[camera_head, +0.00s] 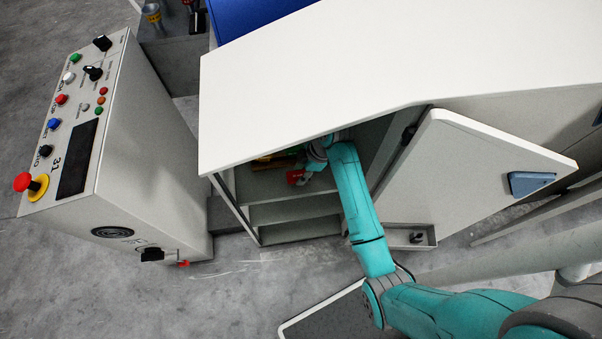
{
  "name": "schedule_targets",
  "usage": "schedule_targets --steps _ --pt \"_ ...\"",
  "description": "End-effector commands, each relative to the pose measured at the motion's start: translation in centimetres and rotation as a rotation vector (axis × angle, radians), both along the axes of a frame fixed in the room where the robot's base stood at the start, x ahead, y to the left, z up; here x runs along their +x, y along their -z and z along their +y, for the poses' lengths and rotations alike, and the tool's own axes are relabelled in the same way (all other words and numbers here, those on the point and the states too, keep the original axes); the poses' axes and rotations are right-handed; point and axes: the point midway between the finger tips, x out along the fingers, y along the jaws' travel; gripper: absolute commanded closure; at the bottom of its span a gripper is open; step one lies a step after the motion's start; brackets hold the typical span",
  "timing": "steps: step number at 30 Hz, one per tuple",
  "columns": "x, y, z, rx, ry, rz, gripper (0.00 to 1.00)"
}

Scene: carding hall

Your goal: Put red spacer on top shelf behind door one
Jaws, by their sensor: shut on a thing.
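My arm reaches into the open white cabinet (330,90) under its top panel. My gripper (303,174) is small in view, over the front part of the top shelf (262,188), and partly hidden by the cabinet top and my wrist. It is shut on the red spacer (295,177), of which a small red part shows. I cannot tell whether the spacer touches the shelf. The cabinet door (465,170) stands wide open to the right, with a blue handle (530,183). No door number is readable.
A yellow-brown thing (272,161) lies at the back of the top shelf, left of my gripper. Lower shelves (290,212) look empty. A control console (150,170) with buttons stands at left.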

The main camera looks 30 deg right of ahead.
Motion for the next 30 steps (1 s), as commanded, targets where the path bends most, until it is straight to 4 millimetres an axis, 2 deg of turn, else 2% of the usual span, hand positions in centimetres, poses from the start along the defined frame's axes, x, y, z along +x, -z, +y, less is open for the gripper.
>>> schedule_targets --steps 4,14,15,18,30 --pt "0.0 1.6 0.0 0.0 0.0 0.001 0.94" --pt "0.0 1.8 0.0 0.0 0.0 -0.001 0.94" --pt "0.0 1.9 0.0 0.0 0.0 -0.001 0.54" --pt "0.0 1.8 0.0 0.0 0.0 -0.001 0.34" --pt "0.0 1.2 -0.2 -0.001 0.001 -0.002 0.34"
